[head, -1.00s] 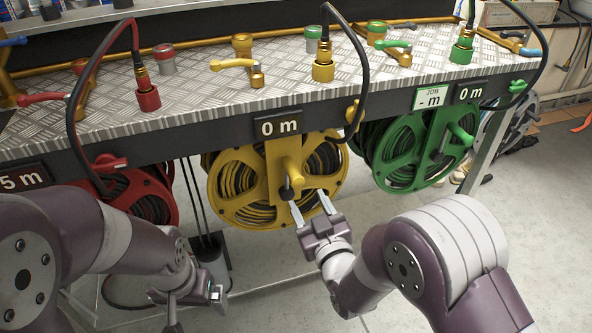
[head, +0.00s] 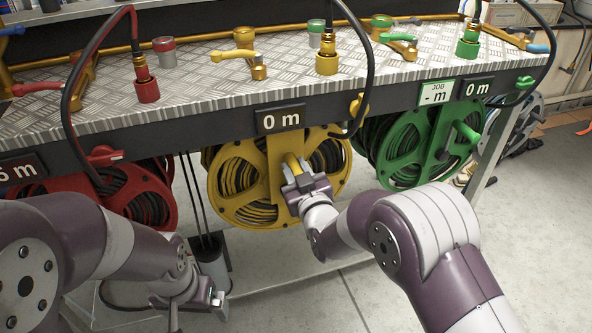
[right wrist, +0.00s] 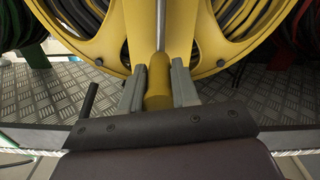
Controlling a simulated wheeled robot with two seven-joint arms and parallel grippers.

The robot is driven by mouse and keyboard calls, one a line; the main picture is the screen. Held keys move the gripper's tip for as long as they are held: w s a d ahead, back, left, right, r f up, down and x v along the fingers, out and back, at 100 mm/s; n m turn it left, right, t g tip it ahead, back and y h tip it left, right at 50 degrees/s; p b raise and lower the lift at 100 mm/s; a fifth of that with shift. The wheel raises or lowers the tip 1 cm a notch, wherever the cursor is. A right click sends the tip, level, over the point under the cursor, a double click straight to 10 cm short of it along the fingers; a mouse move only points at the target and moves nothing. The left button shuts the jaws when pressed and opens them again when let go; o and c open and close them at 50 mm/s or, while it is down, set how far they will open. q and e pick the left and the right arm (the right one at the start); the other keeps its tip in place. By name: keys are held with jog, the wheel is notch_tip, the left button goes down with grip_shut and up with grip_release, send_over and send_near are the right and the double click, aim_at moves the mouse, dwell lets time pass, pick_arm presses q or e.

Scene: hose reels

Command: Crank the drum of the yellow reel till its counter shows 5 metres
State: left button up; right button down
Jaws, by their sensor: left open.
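The yellow reel (head: 228,188) hangs under the bench, and its counter (head: 280,120) reads 0 m. My right gripper (head: 301,178) is at the crank on the front of its drum. In the right wrist view, the yellow crank handle (right wrist: 158,78) lies between the two grey fingers of this gripper (right wrist: 159,88), which look shut on it from both sides. My left gripper (head: 216,298) is open and empty, low at the left, apart from the reels.
A red reel (head: 150,207) hangs to the left and a green reel (head: 402,165) to the right. A JOB sign (head: 436,93) reads "- m" beside the green reel's 0 m counter (head: 477,88). Taps and hose fittings stand on the metal bench top (head: 200,85).

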jog(key=shift+a, duration=0.1)
jog(key=s+a+f+n+p, duration=0.1)
jog(key=s+a+f+n, duration=0.2)
jog(key=a+n, duration=0.5)
jog(key=shift+a+f+n, duration=0.2)
jog(key=shift+f+n, duration=0.1)
jog(key=shift+f, duration=0.4)
dwell(0.5)
jog(key=c, duration=0.8)
grip_release()
jog(key=shift+c, duration=0.2)
